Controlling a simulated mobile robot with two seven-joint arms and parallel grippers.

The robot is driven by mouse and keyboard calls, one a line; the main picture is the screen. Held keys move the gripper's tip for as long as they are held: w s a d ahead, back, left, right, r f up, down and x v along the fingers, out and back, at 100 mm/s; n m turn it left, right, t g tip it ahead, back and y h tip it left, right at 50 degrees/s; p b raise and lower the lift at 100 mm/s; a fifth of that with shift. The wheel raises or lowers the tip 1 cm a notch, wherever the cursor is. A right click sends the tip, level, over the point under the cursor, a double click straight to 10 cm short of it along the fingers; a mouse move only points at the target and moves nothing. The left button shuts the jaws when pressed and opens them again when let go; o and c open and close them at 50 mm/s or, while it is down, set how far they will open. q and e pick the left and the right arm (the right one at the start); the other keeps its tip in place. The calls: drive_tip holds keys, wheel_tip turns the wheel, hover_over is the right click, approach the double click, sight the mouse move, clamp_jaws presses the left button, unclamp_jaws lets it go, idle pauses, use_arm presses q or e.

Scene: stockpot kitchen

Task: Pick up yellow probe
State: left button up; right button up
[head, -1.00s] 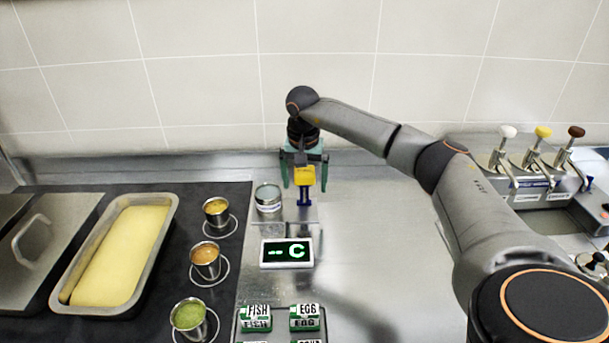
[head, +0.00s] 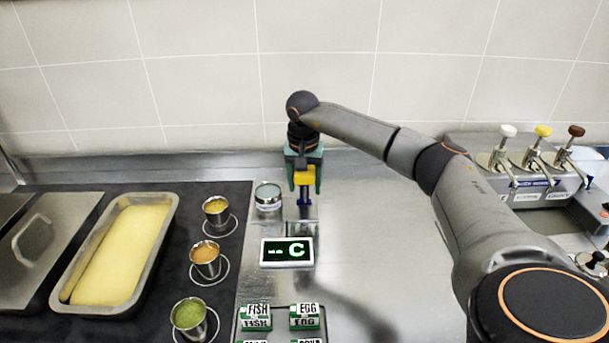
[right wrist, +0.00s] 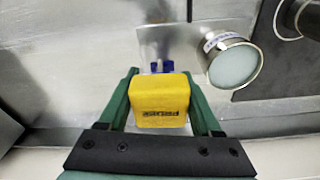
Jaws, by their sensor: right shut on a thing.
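The yellow probe (head: 304,176) has a yellow block on top and a blue part below it. It stands upright behind the display that reads "-- C" (head: 287,252). My right gripper (head: 304,184) comes down on it from above, its green fingers shut on the yellow block. In the right wrist view the yellow block of the probe (right wrist: 159,101) fills the space between the fingers, with a little of the blue part beyond it. The probe's lower end is hard to make out. My left gripper is not in view.
A metal cup with pale contents (head: 268,197) stands close to the left of the probe. Several sauce cups and a yellow-filled pan (head: 52,297) are at the left. FISH and EGG boxes (head: 257,317) are in front. Pump dispensers (head: 540,187) stand at the right. The steel counter right of the probe is clear.

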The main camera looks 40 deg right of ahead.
drive_tip(key=c, duration=0.3)
drive_tip(key=shift+r, duration=0.1)
wheel_tip(320, 180, up, 10)
drive_tip(key=shift+f, duration=0.1)
idle(0.5)
drive_tip(key=shift+p, duration=0.65)
drive_tip(key=shift+a, duration=0.1)
